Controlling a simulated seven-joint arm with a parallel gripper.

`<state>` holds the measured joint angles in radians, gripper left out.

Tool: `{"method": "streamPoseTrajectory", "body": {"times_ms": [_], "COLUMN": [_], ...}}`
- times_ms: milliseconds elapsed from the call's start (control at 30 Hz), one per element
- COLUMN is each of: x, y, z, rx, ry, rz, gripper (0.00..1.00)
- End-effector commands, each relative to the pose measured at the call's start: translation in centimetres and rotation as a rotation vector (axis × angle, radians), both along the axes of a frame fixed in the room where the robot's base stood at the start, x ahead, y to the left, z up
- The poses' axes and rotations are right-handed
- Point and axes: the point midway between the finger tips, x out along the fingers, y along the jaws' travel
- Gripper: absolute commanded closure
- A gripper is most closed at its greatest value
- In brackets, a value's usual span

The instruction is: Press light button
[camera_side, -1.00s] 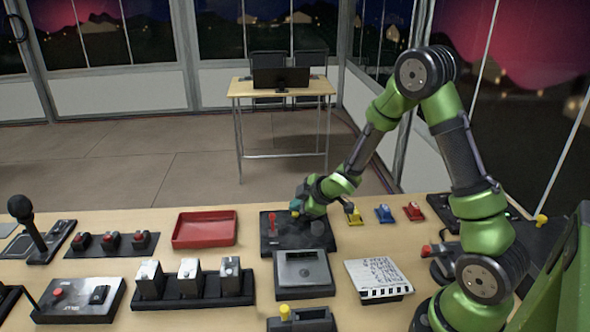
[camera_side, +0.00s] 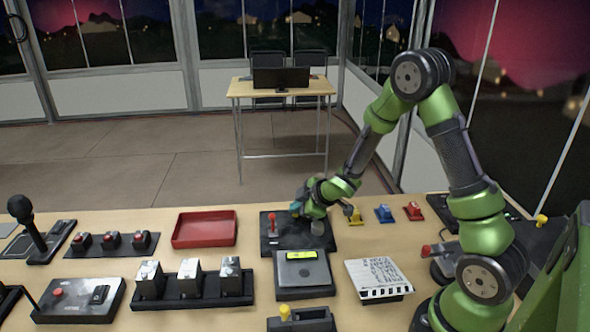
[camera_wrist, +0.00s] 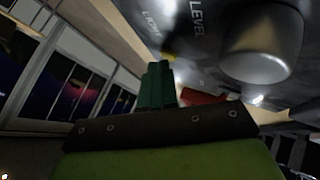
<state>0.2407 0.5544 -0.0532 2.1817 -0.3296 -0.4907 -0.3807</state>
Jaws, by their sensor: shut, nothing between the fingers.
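The dark panel (camera_side: 290,245) on the table has a red lever (camera_side: 272,223) and a grey round knob (camera_side: 317,228). In the wrist view, the panel (camera_wrist: 215,45) shows the words LIGHT and LEVEL beside the large knob (camera_wrist: 265,45). A small yellow piece (camera_wrist: 169,57), possibly the light button, shows just past my fingertips, near the LIGHT label. My gripper (camera_side: 296,207) is over the panel's back part, between lever and knob. Its green fingers (camera_wrist: 157,75) are shut and empty. I cannot tell whether they touch the yellow piece.
A box with a lit yellow-green display (camera_side: 301,254) stands in front of the panel. A red tray (camera_side: 205,230) is to the left. Yellow, blue (camera_side: 384,213) and red (camera_side: 413,211) small switches stand to the right. A white-topped block (camera_side: 378,278) lies at front right.

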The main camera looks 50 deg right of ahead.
Motion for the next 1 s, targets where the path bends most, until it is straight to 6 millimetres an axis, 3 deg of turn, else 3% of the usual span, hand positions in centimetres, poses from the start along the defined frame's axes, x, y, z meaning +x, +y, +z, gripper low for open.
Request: {"method": "streamPoseTrajectory", "body": {"times_ms": [1000], "x": [-0.1], "y": [0.0], "z": [1.9], "rx": [0.001], "ry": [0.000], "rz": [-0.001], "gripper": [1.00]}}
